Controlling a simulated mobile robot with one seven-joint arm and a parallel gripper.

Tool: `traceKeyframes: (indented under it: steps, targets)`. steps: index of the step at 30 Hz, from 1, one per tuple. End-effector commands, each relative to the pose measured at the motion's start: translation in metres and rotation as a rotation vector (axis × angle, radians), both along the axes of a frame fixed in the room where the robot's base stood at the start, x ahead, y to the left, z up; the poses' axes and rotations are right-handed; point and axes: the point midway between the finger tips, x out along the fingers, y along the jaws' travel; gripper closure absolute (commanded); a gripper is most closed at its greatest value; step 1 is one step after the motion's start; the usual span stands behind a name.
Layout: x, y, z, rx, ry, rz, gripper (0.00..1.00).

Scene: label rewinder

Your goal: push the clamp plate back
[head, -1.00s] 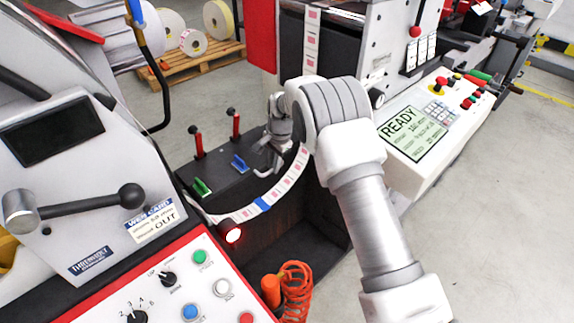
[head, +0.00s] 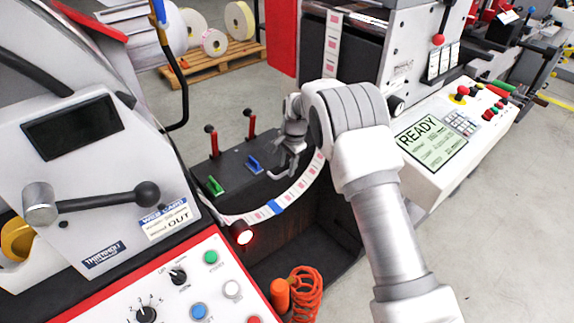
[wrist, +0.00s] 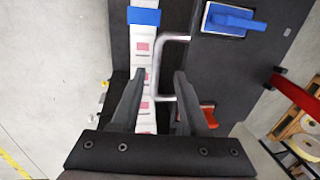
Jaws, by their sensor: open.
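My gripper (wrist: 158,78) is open, its two dark fingers pointing along the label strip. In the head view my gripper (head: 285,165) is over the dark splice table, close to the label web. A bent silver bar handle (wrist: 187,66) stands just ahead of and between the fingertips in the wrist view; it looks like the clamp plate's handle. I cannot make out the plate's own outline against the dark table. The white label web (wrist: 143,48) with pink labels runs beside the handle, with a blue tape piece (wrist: 144,16) across it. Nothing is held.
A control panel (head: 432,140) reads READY. Open floor lies to the right.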

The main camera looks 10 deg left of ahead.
Motion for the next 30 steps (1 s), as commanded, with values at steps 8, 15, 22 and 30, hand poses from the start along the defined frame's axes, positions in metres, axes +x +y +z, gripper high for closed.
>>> traceKeyframes:
  steps: [8,15,22,30]
  targets:
    - [-0.005,-0.007,0.054,0.002,-0.004,0.0,0.55]
    - [-0.012,-0.016,0.112,0.002,-0.004,0.0,0.55]
    - [-0.016,-0.022,0.153,0.001,-0.003,0.0,0.55]
    - [-0.018,-0.025,0.168,0.0,-0.002,0.0,0.55]
